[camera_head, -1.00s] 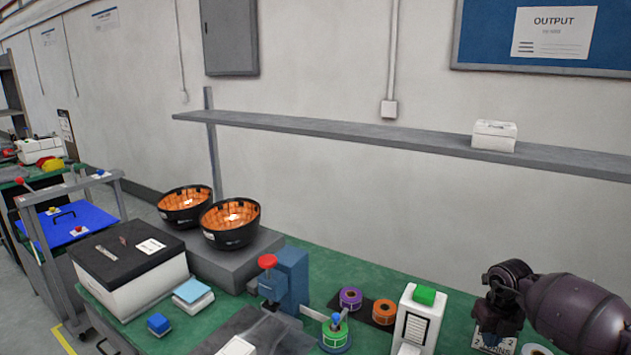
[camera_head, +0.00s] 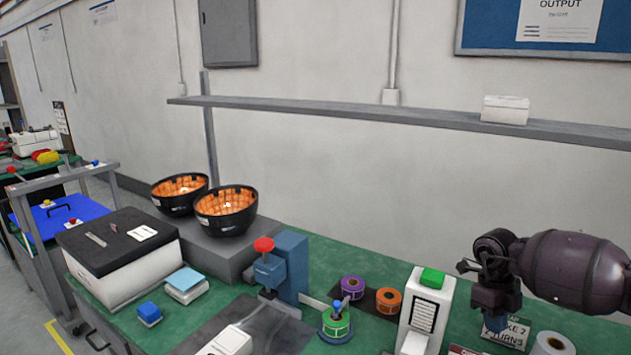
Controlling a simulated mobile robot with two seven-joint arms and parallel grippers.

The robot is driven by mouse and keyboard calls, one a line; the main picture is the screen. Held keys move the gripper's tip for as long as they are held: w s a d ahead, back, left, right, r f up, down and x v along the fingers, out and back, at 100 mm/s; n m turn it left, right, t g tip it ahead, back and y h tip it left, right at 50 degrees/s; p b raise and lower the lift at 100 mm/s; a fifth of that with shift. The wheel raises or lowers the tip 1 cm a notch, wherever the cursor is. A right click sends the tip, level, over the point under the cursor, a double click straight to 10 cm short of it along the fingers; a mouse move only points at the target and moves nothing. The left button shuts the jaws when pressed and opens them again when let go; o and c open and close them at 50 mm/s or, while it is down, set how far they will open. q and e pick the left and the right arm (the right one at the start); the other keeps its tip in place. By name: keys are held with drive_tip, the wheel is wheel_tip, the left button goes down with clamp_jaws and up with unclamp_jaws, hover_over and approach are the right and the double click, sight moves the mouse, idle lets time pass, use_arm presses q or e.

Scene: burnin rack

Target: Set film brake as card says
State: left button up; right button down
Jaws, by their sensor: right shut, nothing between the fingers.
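A white card (camera_head: 511,334) stands at the right of the green bench; its readable part says "KE 2 TURNS", and its left top is hidden by my right gripper. My right gripper (camera_head: 494,308) points down in front of the card, shut and empty. A green roll (camera_head: 336,324) with a blue knob (camera_head: 337,306) on top stands left of it. A blue press-like fixture (camera_head: 291,265) with a red knob (camera_head: 263,244) stands further left. I cannot tell which of these is the film brake. My left gripper is not in view.
A white box with a green top (camera_head: 432,278) stands between the green roll and my right gripper. Purple (camera_head: 352,284) and orange (camera_head: 388,297) rolls lie behind. A white roll (camera_head: 552,343) is at the lower right. Two black bowls (camera_head: 226,225) stand back left.

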drive_tip(key=shift+s+f+n+b, duration=0.15)
drive_tip(key=shift+f+n+b, duration=0.15)
drive_tip(key=shift+f, duration=0.25)
drive_tip(key=shift+w+a+b+x, duration=0.15)
drive_tip(key=shift+b+x, duration=0.25)
drive_tip(key=shift+x, duration=0.5)
drive_tip(key=shift+w+a+b+x, duration=0.1)
drive_tip(key=shift+w+b+x, duration=0.2)
drive_tip(key=shift+x, duration=0.6)
drive_tip(key=shift+w+a+b+x, duration=0.1)
drive_tip(key=shift+b+x, duration=0.35)
drive_tip(key=shift+x, duration=0.45)
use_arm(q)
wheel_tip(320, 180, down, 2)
use_arm(e)
drive_tip(key=shift+s+a+f, duration=0.1)
drive_tip(key=shift+f, duration=0.15)
